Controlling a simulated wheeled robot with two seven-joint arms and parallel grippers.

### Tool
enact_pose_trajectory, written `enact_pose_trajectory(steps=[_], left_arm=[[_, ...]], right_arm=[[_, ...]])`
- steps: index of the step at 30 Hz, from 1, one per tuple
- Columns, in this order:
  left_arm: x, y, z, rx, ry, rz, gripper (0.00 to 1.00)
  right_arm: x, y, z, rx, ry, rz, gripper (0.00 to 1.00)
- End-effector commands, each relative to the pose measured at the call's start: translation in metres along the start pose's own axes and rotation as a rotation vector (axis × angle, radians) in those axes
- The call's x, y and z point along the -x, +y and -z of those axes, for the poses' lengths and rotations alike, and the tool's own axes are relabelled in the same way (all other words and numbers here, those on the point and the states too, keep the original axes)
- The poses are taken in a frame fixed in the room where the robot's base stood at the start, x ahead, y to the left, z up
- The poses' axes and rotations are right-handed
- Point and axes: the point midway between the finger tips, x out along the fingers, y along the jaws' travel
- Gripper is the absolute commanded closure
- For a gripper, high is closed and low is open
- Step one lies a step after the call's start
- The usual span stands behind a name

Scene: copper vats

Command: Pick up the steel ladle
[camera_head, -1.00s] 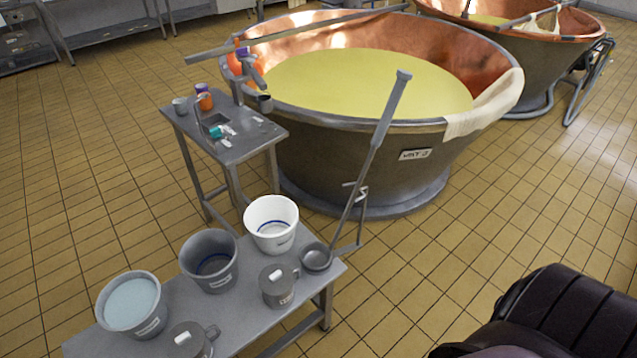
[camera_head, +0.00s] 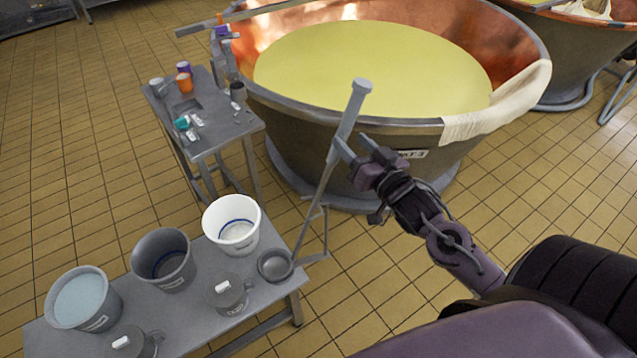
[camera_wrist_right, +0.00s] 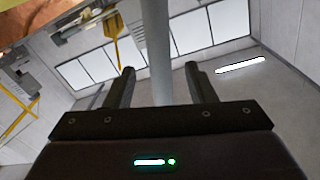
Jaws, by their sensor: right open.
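The steel ladle (camera_head: 325,185) stands tilted. Its bowl (camera_head: 275,265) is at the right end of the low metal table, and its long handle rises up and right in front of the vat. My right gripper (camera_head: 352,145) is open at the upper part of the handle. In the right wrist view the handle (camera_wrist_right: 157,50) runs upward between the two spread fingers (camera_wrist_right: 160,80); I cannot tell whether either finger touches it. My left gripper is not in view.
The low table (camera_head: 190,310) holds a white bucket (camera_head: 232,225), grey buckets and lidded jugs. A copper vat (camera_head: 400,145) of yellow liquid stands behind the ladle. A small side table (camera_head: 225,128) holds cups. Tiled floor is clear at left.

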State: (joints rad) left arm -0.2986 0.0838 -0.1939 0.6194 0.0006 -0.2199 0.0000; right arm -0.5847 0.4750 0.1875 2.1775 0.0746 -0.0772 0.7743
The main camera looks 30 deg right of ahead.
Motion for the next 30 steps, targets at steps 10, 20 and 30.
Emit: enact_pose_trajectory(steps=[10,20,30], left_arm=[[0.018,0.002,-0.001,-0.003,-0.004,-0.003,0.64],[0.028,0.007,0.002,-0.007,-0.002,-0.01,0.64],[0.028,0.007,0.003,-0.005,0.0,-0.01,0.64]], right_arm=[[-0.032,-0.002,0.002,0.001,0.0,-0.001,0.5],[-0.064,-0.002,-0.003,0.004,-0.002,-0.003,0.5],[-0.064,-0.002,-0.004,0.004,-0.003,-0.003,0.67]])
